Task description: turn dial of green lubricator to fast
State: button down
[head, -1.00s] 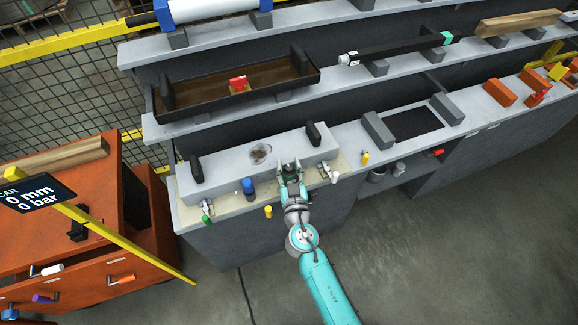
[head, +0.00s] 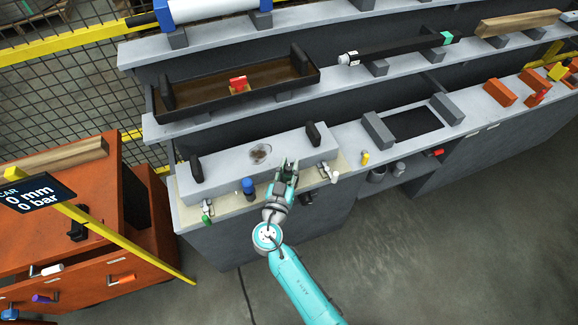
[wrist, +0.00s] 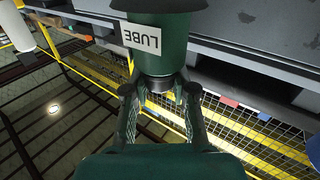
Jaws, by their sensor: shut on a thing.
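The green lubricator (wrist: 165,32) fills the top middle of the wrist view, with a white LUBE label (wrist: 141,39) on its body. A dark dial (wrist: 159,84) sits on the end of the body that faces me. My gripper (wrist: 160,92) has one finger on each side of this dial and is shut on it. In the head view my gripper (head: 287,168) is at the front shelf, and it hides most of the lubricator. The dial's marks and setting cannot be read.
A blue-topped part (head: 249,187) stands left of my gripper on the shelf. A valve with a white handle (head: 329,171) is close on the right, and a green-handled one (head: 207,211) is farther left. A grey block (head: 225,162) lies behind. Open floor is in front.

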jog(key=shift+m+g+h, duration=0.85)
jog(key=shift+m+h, duration=0.3)
jog(key=shift+h, duration=0.35)
jog(key=shift+m+g+h, duration=0.85)
jog(key=shift+m+h, duration=0.3)
jog(key=shift+h, duration=0.35)
jog(key=c, duration=0.9)
grip_release()
jog(key=v, duration=1.2)
jog(key=shift+w, duration=0.1)
